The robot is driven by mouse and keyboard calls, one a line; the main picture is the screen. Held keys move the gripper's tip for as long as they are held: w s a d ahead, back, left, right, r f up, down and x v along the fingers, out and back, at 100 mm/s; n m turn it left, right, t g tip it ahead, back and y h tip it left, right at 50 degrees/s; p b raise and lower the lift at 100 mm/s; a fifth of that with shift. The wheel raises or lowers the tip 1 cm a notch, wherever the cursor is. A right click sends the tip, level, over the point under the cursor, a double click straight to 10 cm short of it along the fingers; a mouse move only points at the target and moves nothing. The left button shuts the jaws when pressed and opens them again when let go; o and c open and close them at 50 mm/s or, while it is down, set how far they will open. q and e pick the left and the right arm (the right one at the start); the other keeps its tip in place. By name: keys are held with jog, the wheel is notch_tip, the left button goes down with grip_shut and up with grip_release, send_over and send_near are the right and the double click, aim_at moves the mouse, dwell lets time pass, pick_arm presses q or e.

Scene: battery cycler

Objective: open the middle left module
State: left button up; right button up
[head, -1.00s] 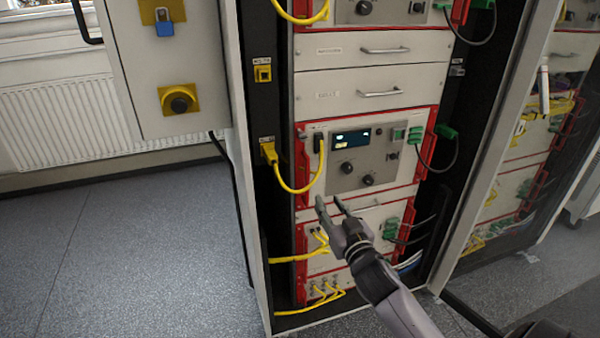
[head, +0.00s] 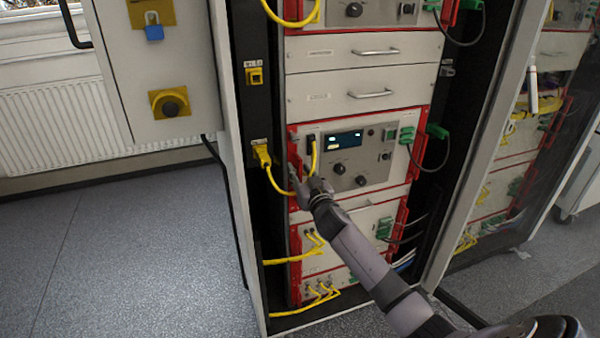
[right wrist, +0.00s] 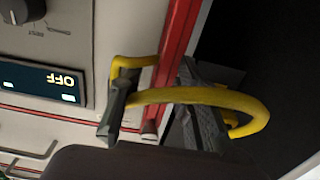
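The module at mid-height in the left cabinet (head: 375,182) has a light grey front, knobs, a lit display (head: 343,139) and red side edges. It sits flush in the rack. In the right wrist view the display (right wrist: 42,82) appears upside down and reads OFF. My right gripper (head: 304,175) is at the module's lower left corner, by its red left edge. In the wrist view the fingers (right wrist: 155,100) are apart, either side of the red edge (right wrist: 178,35). A yellow cable (right wrist: 195,97) loops across them. Contact with the red edge is unclear. My left gripper is not in view.
Drawers with bar handles (head: 370,94) are above the module. Another module with yellow cables (head: 300,257) is below. Green plugs with dark cables (head: 437,131) hang at the right. The cabinet door (head: 150,75) stands open at the left. Floor at the left is clear.

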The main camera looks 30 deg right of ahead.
jog(key=shift+w, duration=0.15)
grip_shut()
dwell(0.4)
dwell(0.5)
